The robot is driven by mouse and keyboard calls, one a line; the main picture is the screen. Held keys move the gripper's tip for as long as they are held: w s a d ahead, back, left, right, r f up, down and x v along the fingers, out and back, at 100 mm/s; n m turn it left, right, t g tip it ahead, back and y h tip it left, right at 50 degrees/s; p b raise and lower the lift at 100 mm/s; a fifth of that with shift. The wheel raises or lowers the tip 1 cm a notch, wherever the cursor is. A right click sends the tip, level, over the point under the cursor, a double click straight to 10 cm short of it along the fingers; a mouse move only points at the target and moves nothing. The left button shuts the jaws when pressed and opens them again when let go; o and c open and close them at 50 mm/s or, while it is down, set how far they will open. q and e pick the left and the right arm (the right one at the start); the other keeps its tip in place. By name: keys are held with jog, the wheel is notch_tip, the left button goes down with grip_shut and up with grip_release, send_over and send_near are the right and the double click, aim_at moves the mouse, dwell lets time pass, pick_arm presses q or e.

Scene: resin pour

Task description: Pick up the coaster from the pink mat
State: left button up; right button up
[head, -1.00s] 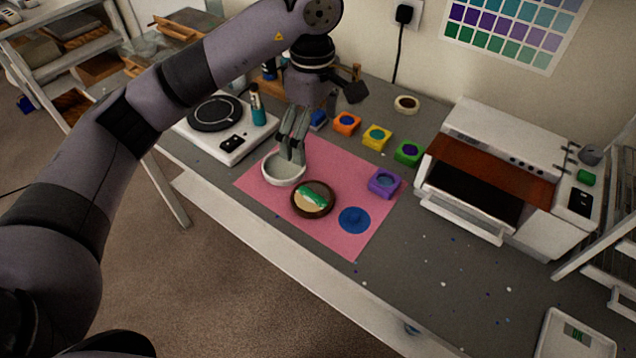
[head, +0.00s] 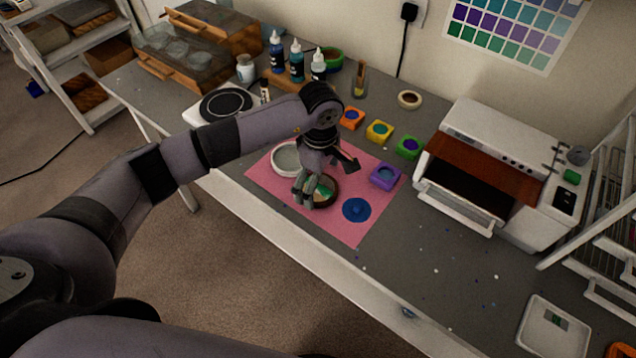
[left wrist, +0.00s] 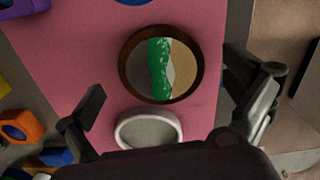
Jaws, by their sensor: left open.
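The coaster (head: 329,187) is a round disc with a dark brown rim and a green band between tan and grey parts. It lies flat on the pink mat (head: 337,228) and is partly hidden by my left gripper in the head view. My left gripper (head: 309,196) is open and empty over the coaster, fingers pointing down. In the left wrist view the whole coaster (left wrist: 161,65) shows ahead of the spread fingers, one on each side. I cannot tell whether they touch it. My right gripper is not in view.
A white bowl (head: 276,161) stands on the mat beside the coaster. A blue disc (head: 356,210) and a purple block (head: 385,177) lie to the right. Orange, yellow and green blocks line the back. A white oven (head: 500,165) stands at right; the front right bench is mostly clear.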

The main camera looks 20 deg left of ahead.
pick_arm(q)
jog(key=shift+s+f, duration=0.1)
jog(key=shift+f, duration=0.55)
jog(key=shift+c, duration=0.4)
jog(key=c, duration=1.1)
